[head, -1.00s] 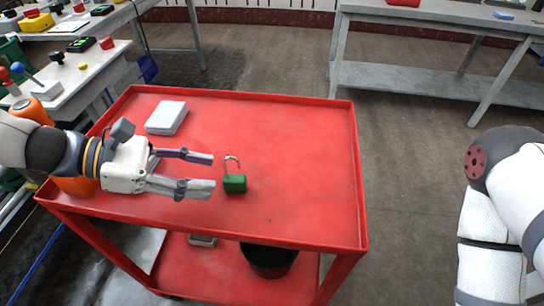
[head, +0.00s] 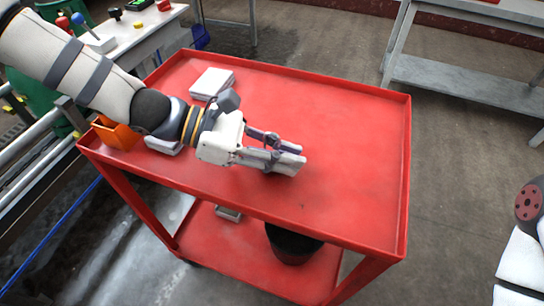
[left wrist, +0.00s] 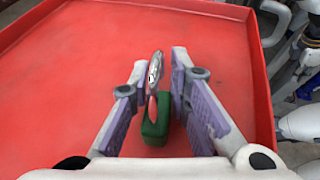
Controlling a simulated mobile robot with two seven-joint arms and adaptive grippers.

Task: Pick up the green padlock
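The green padlock (left wrist: 155,122), with its silver shackle (left wrist: 154,72), is between the two fingers of my left gripper (left wrist: 160,72) in the left wrist view. The fingers are partly open, with a narrow gap visible beside the padlock's body. In the head view my left gripper (head: 294,156) is low over the red cart top, and its fingers hide the padlock. My right gripper is not in view; only part of my right arm shows at the right edge.
The red cart (head: 345,150) has a raised rim and much bare surface to the right. A white box (head: 212,83) lies at its back left. A black bin (head: 292,245) stands on the lower shelf. A grey bench (head: 470,85) is at the back right.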

